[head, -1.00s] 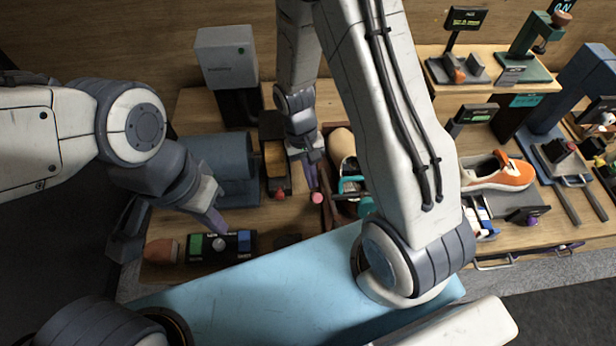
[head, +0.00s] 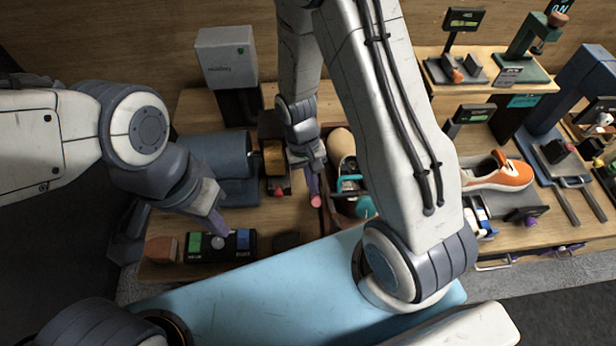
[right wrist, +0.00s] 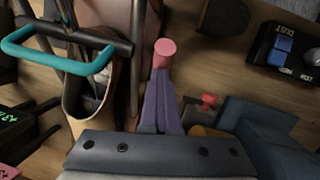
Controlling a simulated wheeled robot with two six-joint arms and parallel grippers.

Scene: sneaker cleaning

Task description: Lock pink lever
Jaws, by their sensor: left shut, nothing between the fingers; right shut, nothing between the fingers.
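The pink lever's round knob (head: 316,201) shows just beyond the tips of my right gripper (head: 313,184). In the right wrist view the pink knob (right wrist: 163,52) stands at the ends of the two purple fingers (right wrist: 160,82), which lie side by side. The fingers are shut with nothing between them; they look close to the knob, but I cannot tell whether they touch. The lever's shaft is mostly hidden. My left gripper (head: 218,224) is shut and empty, with its tips over the button panel (head: 220,246).
A holder with a beige shoe (head: 340,146) and a teal handle (head: 362,204) stands right of the pink knob. A red knob (head: 278,192) sits to its left, below an amber block. A grey cylinder machine (head: 215,155) stands further left. An orange sneaker (head: 510,174) lies at right.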

